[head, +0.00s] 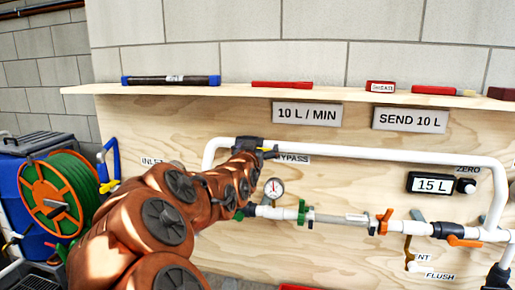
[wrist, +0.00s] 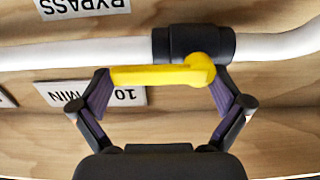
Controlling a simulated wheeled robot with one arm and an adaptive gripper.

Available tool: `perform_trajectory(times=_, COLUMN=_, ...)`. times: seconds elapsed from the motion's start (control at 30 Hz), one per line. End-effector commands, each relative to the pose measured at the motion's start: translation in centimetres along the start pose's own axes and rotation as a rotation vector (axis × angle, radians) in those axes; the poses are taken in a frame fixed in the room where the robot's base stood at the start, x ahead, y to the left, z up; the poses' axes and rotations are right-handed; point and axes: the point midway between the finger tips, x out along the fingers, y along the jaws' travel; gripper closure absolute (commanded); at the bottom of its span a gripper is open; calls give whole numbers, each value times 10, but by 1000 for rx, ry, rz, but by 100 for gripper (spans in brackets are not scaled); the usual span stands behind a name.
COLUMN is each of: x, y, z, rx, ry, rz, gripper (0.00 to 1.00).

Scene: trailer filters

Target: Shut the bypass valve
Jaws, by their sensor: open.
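The bypass valve has a dark body (wrist: 193,44) on the white bypass pipe and a yellow lever handle (wrist: 160,75). The lever lies roughly along the pipe. In the wrist view my gripper (wrist: 160,92) is open, with one finger at each end of the lever; I cannot tell whether they touch it.
A pressure gauge (head: 273,187), a green valve handle (head: 302,212) and an orange one (head: 384,221) sit on the lower pipe. A shelf (head: 230,88) with tools runs above. A green hose reel (head: 58,198) stands at the left.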

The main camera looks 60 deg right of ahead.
Motion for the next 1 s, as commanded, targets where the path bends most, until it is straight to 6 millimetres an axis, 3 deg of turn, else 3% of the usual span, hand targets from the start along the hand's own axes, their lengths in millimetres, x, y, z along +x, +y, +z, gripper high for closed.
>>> perform_trajectory(times=0.07, x=0, y=0, z=0, rx=0, ry=0, rz=0, gripper=6)
perform_trajectory(times=0.7, x=0, y=0, z=0, rx=0, ry=0, rz=0, gripper=72)
perform_trajectory(times=1.0, x=0, y=0, z=3, rx=44, ry=0, rz=0, gripper=72)
